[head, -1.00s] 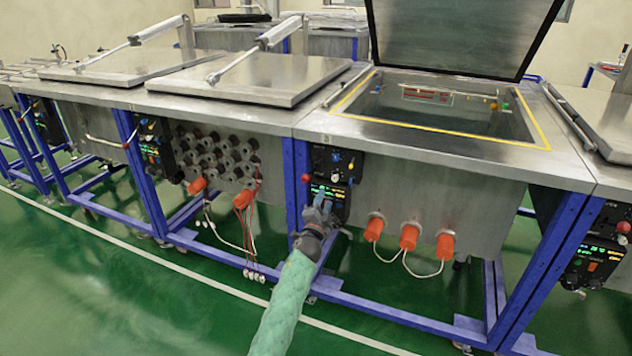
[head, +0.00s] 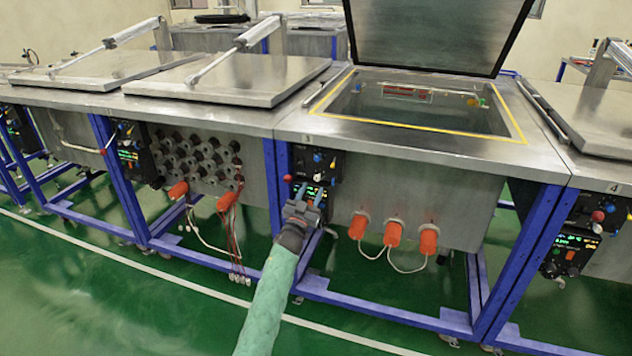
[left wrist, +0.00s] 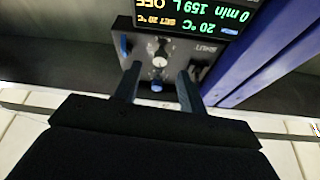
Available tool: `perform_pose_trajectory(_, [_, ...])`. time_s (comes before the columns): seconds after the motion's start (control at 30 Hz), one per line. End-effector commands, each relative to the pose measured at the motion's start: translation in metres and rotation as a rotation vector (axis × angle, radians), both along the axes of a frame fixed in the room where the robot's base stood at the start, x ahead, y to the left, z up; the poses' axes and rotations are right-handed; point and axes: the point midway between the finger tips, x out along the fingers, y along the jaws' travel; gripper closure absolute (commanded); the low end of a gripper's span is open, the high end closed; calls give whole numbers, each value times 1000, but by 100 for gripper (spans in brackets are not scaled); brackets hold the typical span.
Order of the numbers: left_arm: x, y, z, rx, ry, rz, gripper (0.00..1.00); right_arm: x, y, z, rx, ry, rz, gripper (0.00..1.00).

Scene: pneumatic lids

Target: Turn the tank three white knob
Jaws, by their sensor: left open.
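Tank three, with its lid raised, has a dark control panel (head: 316,162) on its front left. My left gripper (head: 309,189) is open in front of the panel's lower part, its fingers pointing at it. In the left wrist view the panel shows upside down, with a lit display and a lower plate of knobs. A small white knob (left wrist: 159,62) lies in line with the gap between the open fingertips (left wrist: 158,74). I cannot tell whether the fingers touch the plate. A blue knob (left wrist: 157,86) also shows between the fingers. My right gripper is out of view.
A blue frame post (head: 276,190) stands just left of the panel. Orange plugs (head: 393,233) with white cables stick out to the right. The steel tabletop (head: 420,148) overhangs above. Tank four's panel (head: 575,235) is at the far right. The green floor in front is clear.

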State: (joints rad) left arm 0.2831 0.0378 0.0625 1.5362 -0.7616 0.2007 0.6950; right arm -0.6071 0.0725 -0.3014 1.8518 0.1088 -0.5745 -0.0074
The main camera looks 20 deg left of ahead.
Motion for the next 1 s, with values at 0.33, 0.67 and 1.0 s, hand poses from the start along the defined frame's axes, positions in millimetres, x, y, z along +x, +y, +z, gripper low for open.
perform_pose_trajectory(0.33, [39,-4,16,1,0,1,59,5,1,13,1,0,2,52])
perform_pose_trajectory(0.67, [46,-4,19,1,0,1,59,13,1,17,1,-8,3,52])
perform_pose_trajectory(1.0, [46,-4,19,2,0,1,100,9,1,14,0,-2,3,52])
